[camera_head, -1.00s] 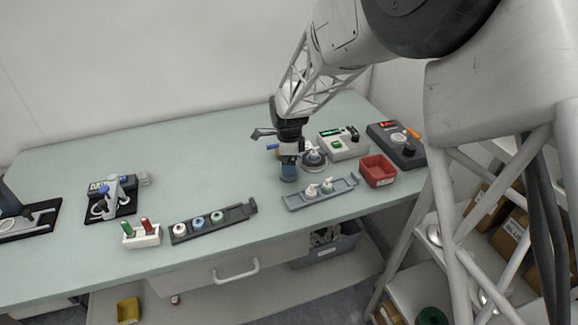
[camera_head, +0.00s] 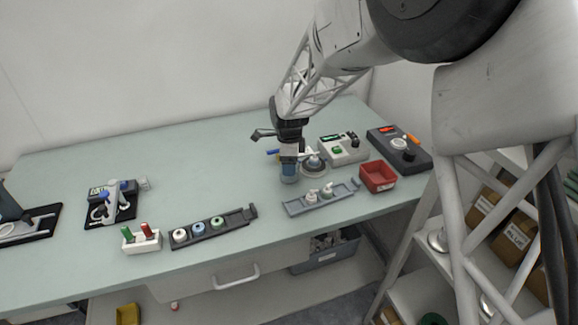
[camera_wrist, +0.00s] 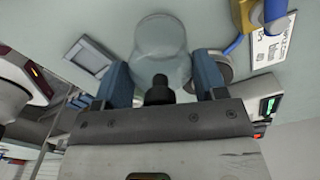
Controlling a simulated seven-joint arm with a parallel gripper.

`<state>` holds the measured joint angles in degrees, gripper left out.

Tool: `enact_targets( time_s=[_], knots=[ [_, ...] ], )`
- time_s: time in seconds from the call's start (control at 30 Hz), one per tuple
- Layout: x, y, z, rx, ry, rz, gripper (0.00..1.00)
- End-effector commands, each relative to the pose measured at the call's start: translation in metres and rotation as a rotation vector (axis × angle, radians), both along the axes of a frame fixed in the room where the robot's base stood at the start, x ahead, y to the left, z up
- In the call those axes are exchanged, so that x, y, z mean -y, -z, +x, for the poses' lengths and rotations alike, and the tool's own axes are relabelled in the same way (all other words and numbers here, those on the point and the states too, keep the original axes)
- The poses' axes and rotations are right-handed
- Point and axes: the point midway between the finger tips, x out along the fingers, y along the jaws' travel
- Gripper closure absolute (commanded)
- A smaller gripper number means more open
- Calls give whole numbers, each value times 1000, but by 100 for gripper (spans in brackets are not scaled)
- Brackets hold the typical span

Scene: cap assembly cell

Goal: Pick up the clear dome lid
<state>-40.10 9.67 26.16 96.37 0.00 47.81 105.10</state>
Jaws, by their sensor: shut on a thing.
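The clear dome lid (camera_wrist: 161,42) shows in the wrist view as a see-through rounded shape between the two blue fingers of my gripper (camera_wrist: 162,82). My gripper is shut on it. In the head view my gripper (camera_head: 289,174) points down over the back-right part of the table, low above the surface. The lid is too small and too covered by the fingers to make out clearly there. I cannot tell whether it touches the table.
A round grey stand (camera_head: 314,164) is close to the right of my gripper. A grey rack (camera_head: 321,198) with white parts, a red bin (camera_head: 378,177) and a white device (camera_head: 343,149) are nearby. A dark rack (camera_head: 213,228) holds several caps.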

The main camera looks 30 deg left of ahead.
Motion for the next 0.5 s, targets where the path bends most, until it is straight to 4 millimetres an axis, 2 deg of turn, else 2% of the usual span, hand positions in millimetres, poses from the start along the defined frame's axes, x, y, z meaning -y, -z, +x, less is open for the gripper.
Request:
enact_targets(
  time_s=[0.17, 0.5],
  knots=[
    [0, -23, -1, 2, 0, 1, 59],
    [32, -25, -40, 1, 0, 0, 59]
  ],
)
